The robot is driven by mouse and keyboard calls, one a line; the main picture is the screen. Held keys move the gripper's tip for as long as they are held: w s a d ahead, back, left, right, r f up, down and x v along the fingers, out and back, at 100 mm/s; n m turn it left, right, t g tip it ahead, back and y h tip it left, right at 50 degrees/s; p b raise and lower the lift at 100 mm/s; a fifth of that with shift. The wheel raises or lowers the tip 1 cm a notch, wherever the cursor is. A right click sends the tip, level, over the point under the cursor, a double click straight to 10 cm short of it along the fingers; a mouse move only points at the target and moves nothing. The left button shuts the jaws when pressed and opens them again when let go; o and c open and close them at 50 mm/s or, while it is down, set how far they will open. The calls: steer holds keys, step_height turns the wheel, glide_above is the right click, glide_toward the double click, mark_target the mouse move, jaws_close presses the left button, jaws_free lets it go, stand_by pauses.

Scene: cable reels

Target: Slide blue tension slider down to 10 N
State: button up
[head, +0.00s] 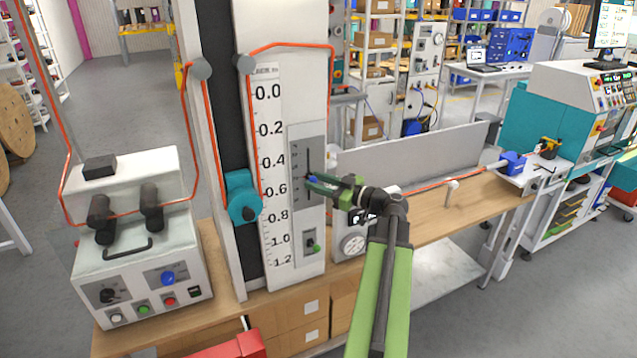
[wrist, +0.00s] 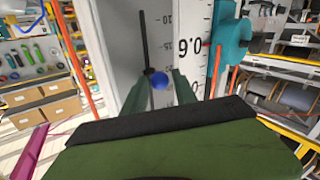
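The blue tension slider knob (wrist: 158,80) sits in a dark vertical slot (wrist: 145,38) on a grey panel (head: 307,140) of the tall white post. The wrist view appears turned over, with marks 10 and 15 beside the slot; the knob is past the 15 mark, away from 10. My gripper (wrist: 159,90) is open, its two green fingers on either side of the knob with gaps showing; I cannot tell whether either touches it.
The large scale (head: 271,170) is left of the panel, with a teal carriage (head: 241,196) beside it. An orange cable (head: 332,85) runs over the post's pulleys.

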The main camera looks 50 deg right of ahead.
jaws_close()
stand_by(1.3)
